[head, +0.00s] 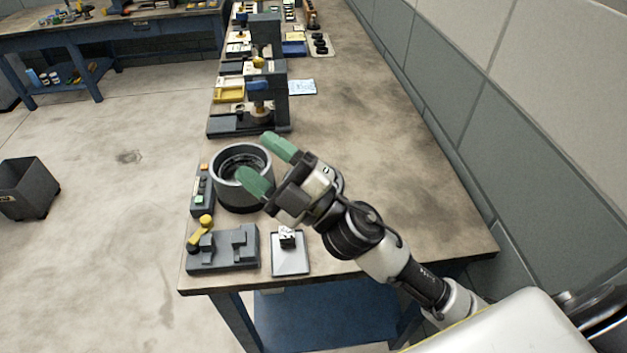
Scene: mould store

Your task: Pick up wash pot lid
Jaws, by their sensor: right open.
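A round dark grey pot with a lighter rim (232,196) stands on the near part of the long bench and looks like the wash pot. Its top shows a dark round inside; I cannot tell whether a lid lies in it, and no separate lid is clearly visible. My left gripper is not in view.
A button box (202,190) stands left of the pot. A clamp fixture (222,250) with a yellow knob and a white tray (291,266) are near the front edge. A press (274,85) stands behind. The bench (400,175) is clear on the right, beside the wall.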

